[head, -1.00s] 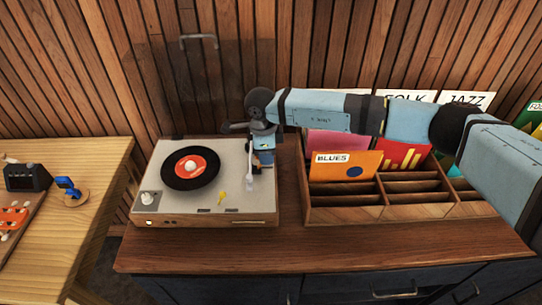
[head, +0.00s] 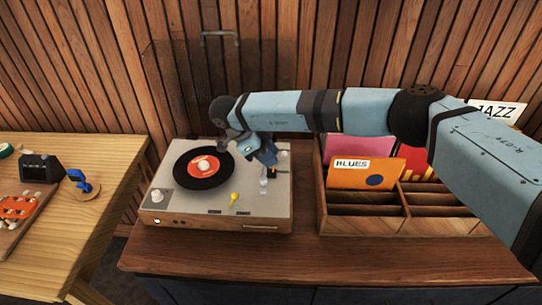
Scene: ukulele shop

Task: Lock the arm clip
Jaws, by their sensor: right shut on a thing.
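The cream turntable (head: 190,207) stands on the dark wooden cabinet. Its pale tonearm (head: 263,186) lies along the right side of the deck, clear of the black record (head: 204,168). My right gripper (head: 270,163) reaches down over the upper part of the tonearm. It is shut on a small part there, which appears to be the arm clip; the fingers hide most of it, so its exact position cannot be told. My left gripper is not in view.
A yellow lever (head: 233,199) stands on the deck front. A wooden record rack (head: 362,222) with a BLUES sleeve (head: 365,173) stands to the right, under my right arm. A light wooden table (head: 85,215) is at left. The cabinet front edge is clear.

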